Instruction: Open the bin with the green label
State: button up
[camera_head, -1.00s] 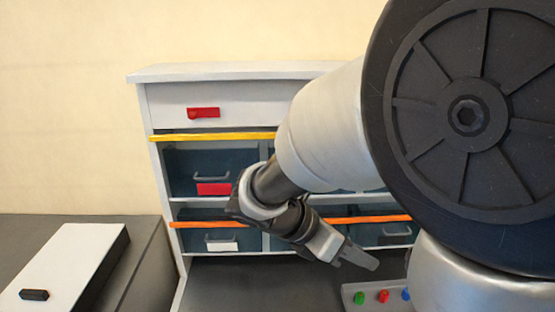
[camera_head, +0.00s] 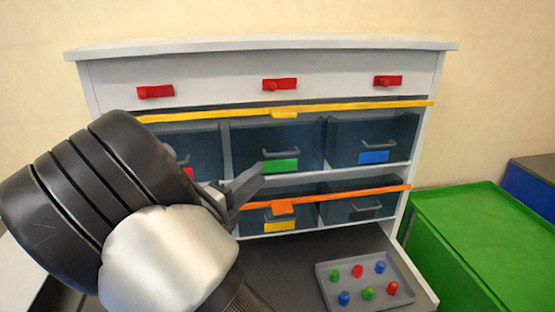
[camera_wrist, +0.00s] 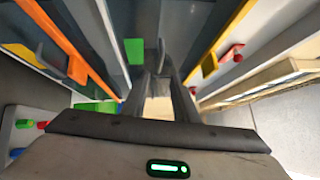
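The bin with the green label (camera_head: 281,166) is the middle one in the shelf's upper bin row and appears shut. Its grey handle (camera_head: 281,153) is just above the label. My gripper (camera_head: 255,180) is in front of this bin's lower left, its tip close to the label and handle. In the wrist view the green label (camera_wrist: 134,50) is left of the gripper (camera_wrist: 160,78), and the grey handle (camera_wrist: 161,50) is straight beyond the fingertips. The two fingers are apart with a gap between them. I cannot tell whether they touch the handle.
A yellow bar (camera_head: 340,107) runs above the upper bins and an orange bar (camera_head: 345,194) below them. The blue-labelled bin (camera_head: 375,140) is to the right. A tray of coloured pegs (camera_head: 335,300) lies below, with a green box (camera_head: 460,225) at right.

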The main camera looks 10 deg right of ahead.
aim_at(281, 155)
jog(key=x, duration=0.9)
jog(key=shift+w+d, duration=0.2)
jog(key=shift+w, duration=0.1)
jog(key=shift+r, duration=0.1)
jog(key=shift+c, duration=0.4)
grip_shut()
dwell(0.4)
